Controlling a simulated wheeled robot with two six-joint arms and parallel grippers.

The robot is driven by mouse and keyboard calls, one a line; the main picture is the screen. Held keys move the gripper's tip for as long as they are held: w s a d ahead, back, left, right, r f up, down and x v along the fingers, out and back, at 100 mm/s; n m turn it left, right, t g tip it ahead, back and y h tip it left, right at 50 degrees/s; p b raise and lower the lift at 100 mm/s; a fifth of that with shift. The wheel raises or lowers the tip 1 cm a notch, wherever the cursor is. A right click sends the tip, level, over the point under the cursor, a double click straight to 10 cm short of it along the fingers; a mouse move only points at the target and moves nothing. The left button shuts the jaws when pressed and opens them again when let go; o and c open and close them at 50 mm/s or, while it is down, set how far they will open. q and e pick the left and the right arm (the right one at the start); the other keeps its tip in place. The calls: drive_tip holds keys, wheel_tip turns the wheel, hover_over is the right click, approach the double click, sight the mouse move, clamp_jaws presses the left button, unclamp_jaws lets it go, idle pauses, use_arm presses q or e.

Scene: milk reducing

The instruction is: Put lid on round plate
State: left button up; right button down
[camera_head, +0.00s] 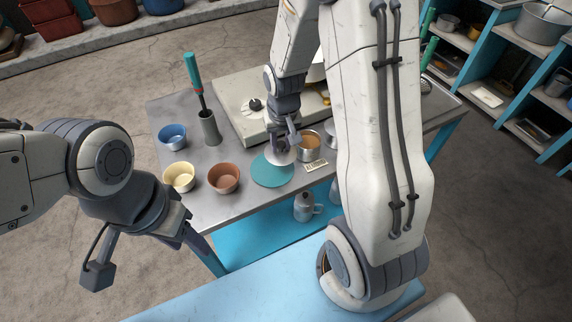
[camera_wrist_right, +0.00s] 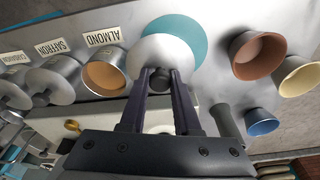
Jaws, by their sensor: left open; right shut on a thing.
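The teal round plate (camera_head: 272,173) lies flat on the grey table. It also shows in the right wrist view (camera_wrist_right: 194,35), partly covered. My right gripper (camera_head: 280,143) is shut on the knob of a pale grey round lid (camera_wrist_right: 150,48). The lid overlaps the far part of the plate in the head view; I cannot tell whether it touches the plate. The open pot labelled ALMOND (camera_head: 310,147) stands right beside the lid, with brown contents, also in the wrist view (camera_wrist_right: 104,76). My left gripper (camera_head: 197,242) is open and empty, off the table's near left side.
Brown (camera_head: 224,179), cream (camera_head: 179,177) and blue (camera_head: 172,136) bowls stand left of the plate. A grey holder (camera_head: 209,129) carries a green-handled tool. A stove (camera_head: 242,112) stands behind. In the wrist view, a lidded SAFFRON pot (camera_wrist_right: 57,80) is beside the almond pot.

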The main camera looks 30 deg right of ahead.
drive_tip(key=s+d+r+m+h+b, duration=0.1)
drive_tip(key=s+d+r+m+b, duration=0.2)
drive_tip(key=s+d+m+b, duration=0.25)
drive_tip(key=p, duration=0.2)
hover_over(273, 167)
drive_tip(key=shift+m, duration=0.35)
drive_tip(key=f, duration=0.6)
drive_tip(key=shift+s+a+f, duration=0.15)
drive_tip(key=shift+s+f, duration=0.1)
drive_tip(key=shift+f, duration=0.05)
drive_tip(key=shift+w+f, duration=0.1)
drive_tip(key=shift+f, duration=1.95)
use_arm(q)
wheel_tip(273, 167, down, 5)
drive_tip(key=shift+d, duration=0.1)
use_arm(e)
drive_tip(key=shift+f+b, duration=0.2)
drive_tip(key=shift+b, duration=0.1)
use_arm(q)
drive_tip(key=shift+f, duration=0.15)
use_arm(e)
drive_tip(key=c, duration=0.6)
unclamp_jaws()
